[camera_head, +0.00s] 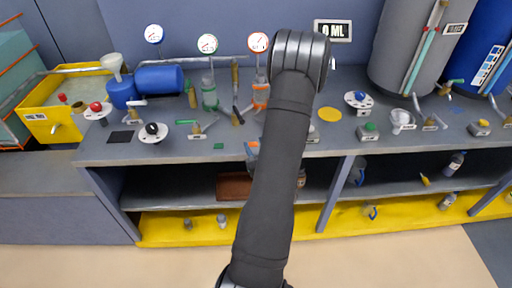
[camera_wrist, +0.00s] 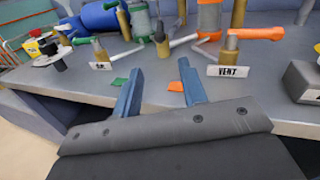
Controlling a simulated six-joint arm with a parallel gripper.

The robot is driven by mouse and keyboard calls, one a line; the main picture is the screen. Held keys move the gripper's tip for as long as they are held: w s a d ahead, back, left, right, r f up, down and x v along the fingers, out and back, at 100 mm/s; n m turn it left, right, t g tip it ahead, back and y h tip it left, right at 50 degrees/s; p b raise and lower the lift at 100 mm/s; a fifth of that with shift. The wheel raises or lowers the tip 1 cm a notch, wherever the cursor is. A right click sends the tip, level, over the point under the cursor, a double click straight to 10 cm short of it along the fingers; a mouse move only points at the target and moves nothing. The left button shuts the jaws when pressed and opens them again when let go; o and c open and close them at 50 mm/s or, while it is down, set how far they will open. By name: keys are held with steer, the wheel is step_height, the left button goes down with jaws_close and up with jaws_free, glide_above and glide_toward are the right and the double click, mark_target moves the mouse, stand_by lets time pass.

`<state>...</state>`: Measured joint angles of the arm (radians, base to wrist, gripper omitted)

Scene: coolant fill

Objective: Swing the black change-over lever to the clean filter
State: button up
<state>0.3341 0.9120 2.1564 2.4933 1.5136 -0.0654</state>
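The brass change-over valve (camera_wrist: 161,47) stands between the two filters in the wrist view, with a small black lever (camera_wrist: 160,31) on its top. The lever's direction is hard to read. The green-banded filter (camera_wrist: 141,20) is to its left and the orange-banded filter (camera_wrist: 208,18) to its right. Both filters show in the head view, green (camera_head: 209,93) and orange (camera_head: 261,94). My gripper (camera_wrist: 160,68) is open and empty, its blue-grey fingers apart over the bench's front edge, short of the valve. In the head view my arm hides most of the gripper.
An orange-handled valve with a VENT label (camera_wrist: 228,71) stands right of my fingers. A green-handled valve (camera_wrist: 98,52) stands to the left. Green (camera_wrist: 119,82) and orange (camera_wrist: 175,86) patches lie on the bench near the fingers. Gauges (camera_head: 208,44) hang behind.

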mark_target(239, 116)
steer(key=shift+s, duration=0.25)
steer(key=shift+w+d+n, duration=0.15)
steer(key=shift+w+n, duration=0.05)
steer(key=shift+n, duration=0.2)
steer(key=c, duration=0.7)
steer(key=shift+w+d+n+y, duration=0.15)
steer(key=shift+w+n+y, duration=0.15)
steer(key=shift+n, duration=0.4)
jaws_close()
steer(key=w+d+n+y, duration=0.1)
steer(key=n, duration=0.3)
steer(key=w+n+y, duration=0.1)
steer(key=n, duration=0.3)
steer(key=w+d+f+n+y, duration=0.1)
steer(key=w+n, duration=0.1)
steer(key=n, duration=0.1)
steer(key=shift+w+d+f+n+g, duration=0.1)
steer(key=shift+d+n+g, duration=0.2)
steer(key=shift+n+g, duration=0.1)
steer(key=shift+w+d+f+n, duration=0.1)
steer(key=shift+w+d+n, duration=0.15)
steer(key=shift+n, duration=0.75)
steer(key=shift+w+a, duration=0.1)
steer(key=shift+w, duration=0.1)
steer(key=x, duration=0.9)
steer(key=shift+w+a, duration=0.2)
steer(key=shift+a, duration=0.1)
